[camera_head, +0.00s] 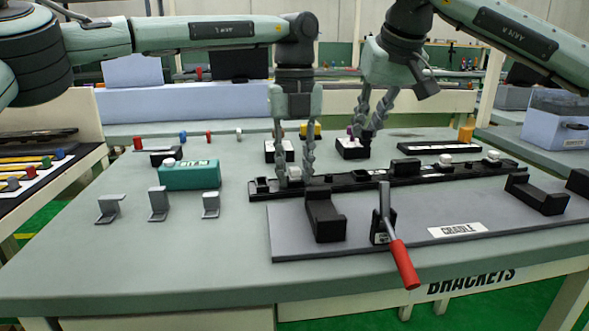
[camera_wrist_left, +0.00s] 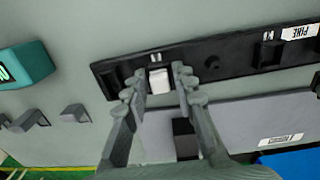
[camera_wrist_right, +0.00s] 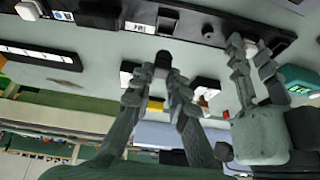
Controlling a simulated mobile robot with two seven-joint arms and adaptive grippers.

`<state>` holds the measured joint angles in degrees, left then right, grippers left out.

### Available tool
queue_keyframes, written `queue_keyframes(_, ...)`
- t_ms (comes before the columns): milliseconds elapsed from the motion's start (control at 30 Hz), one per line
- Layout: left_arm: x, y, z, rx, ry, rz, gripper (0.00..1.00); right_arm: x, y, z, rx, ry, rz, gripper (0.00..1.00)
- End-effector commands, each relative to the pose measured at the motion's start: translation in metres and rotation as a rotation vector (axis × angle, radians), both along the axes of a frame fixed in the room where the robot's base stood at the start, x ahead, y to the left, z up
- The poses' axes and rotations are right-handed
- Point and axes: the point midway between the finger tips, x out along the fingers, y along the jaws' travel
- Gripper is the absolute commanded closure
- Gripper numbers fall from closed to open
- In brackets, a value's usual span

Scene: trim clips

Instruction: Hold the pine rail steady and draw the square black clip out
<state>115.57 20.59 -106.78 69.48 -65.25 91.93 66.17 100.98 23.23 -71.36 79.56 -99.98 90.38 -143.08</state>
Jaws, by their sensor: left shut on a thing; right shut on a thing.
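The pine rail (camera_head: 375,180) is a long black rail across the table, with its "PINE" label (camera_wrist_left: 299,32) in the left wrist view. My left gripper (camera_head: 294,172) is low at the rail's left end. Its fingers stand on both sides of a white block (camera_wrist_left: 159,81) on the rail and are shut on the rail there. My right gripper (camera_head: 369,126) is behind and above the rail, shut on a small dark piece that looks like the square black clip (camera_wrist_right: 162,60). The clip looks clear of the rail; the fingers partly hide it.
A grey board marked "CRADLE" (camera_head: 290,243) with black supports and a red-handled lever (camera_head: 401,262) lies in front. A teal block (camera_head: 190,176) and several grey brackets (camera_head: 158,205) are at left. Small black labelled blocks (camera_head: 279,156) stand behind the rail, close to both grippers.

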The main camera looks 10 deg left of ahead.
Motion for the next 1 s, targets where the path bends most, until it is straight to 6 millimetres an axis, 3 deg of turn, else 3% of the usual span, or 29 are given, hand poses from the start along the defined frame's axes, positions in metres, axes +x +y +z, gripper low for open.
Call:
queue_keyframes(300, -0.001, 0.000, -0.002, 0.001, 0.004, -0.001, 1.00, 0.000, 0.000, 0.005, 0.000, 0.000, 0.001, 1.00)
queue_keyframes(333, -0.001, 0.000, -0.002, 0.001, 0.004, -0.001, 0.72, 0.000, 0.000, 0.005, 0.000, 0.000, 0.001, 1.00)
queue_keyframes(500, -0.001, 0.000, -0.002, 0.001, 0.003, -0.001, 0.50, 0.000, 0.000, 0.005, 0.000, 0.000, 0.000, 1.00)
queue_keyframes(833, 0.000, 0.000, 0.002, 0.000, 0.000, 0.000, 0.50, 0.000, 0.000, 0.005, 0.000, 0.000, 0.000, 1.00)
queue_keyframes(1000, 0.001, -0.001, 0.022, 0.000, -0.002, 0.001, 0.50, 0.000, 0.000, 0.005, 0.000, 0.000, 0.000, 1.00)
